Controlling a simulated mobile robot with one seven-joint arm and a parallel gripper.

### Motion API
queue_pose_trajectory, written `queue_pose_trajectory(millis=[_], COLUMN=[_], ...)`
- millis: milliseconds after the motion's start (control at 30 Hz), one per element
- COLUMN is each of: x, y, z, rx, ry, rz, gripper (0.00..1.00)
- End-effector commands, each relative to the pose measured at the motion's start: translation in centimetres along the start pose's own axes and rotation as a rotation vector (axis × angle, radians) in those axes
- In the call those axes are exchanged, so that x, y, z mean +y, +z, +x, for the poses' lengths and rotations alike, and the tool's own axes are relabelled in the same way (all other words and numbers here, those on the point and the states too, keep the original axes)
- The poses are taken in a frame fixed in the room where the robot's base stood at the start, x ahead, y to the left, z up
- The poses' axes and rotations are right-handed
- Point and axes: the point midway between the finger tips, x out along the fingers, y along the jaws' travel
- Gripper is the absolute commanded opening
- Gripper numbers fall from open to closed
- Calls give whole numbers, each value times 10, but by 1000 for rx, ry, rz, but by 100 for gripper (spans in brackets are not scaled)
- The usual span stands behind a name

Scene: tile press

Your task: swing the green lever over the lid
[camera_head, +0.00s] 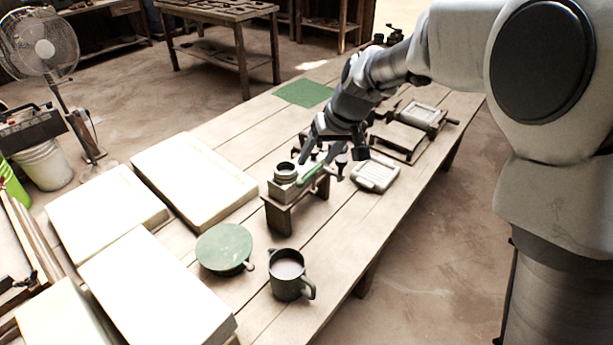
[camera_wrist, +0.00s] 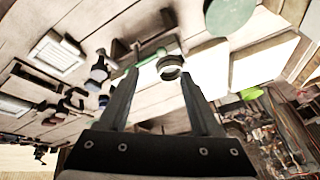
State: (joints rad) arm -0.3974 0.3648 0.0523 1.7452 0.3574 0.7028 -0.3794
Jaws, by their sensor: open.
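The green lever (camera_head: 311,174) sits on the small press on the wooden stand (camera_head: 280,217), beside a round dark-rimmed piece (camera_head: 285,172) that looks like the lid. In the head view the lever points right, away from the lid, and my gripper (camera_head: 328,165) is close above it, partly hiding it. In the wrist view the lever (camera_wrist: 152,57) shows beyond my gripper (camera_wrist: 160,74), its left end near the left fingertip. The round lid (camera_wrist: 171,74) appears between the fingers, nearer the right one. My gripper is open and empty; I cannot tell whether a finger touches the lever.
A framed white tile (camera_head: 375,174) lies right of the stand, with a larger press (camera_head: 420,116) behind it. A green round disc (camera_head: 224,247) and a dark mug (camera_head: 288,276) stand in front. White slabs (camera_head: 193,178) cover the left; a green mat (camera_head: 303,93) lies at the back.

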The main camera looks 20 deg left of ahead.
Motion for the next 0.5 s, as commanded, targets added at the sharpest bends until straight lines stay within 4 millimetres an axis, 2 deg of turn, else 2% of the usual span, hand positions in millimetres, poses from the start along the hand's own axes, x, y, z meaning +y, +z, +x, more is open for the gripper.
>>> queue_pose_trajectory(millis=[33,300,500], x=[0,1,0], y=[1,1,0], z=[14,70,96], rx=[-4,-2,0], ry=[-1,0,1], rz=[0,1,0], gripper=[65,65,65])
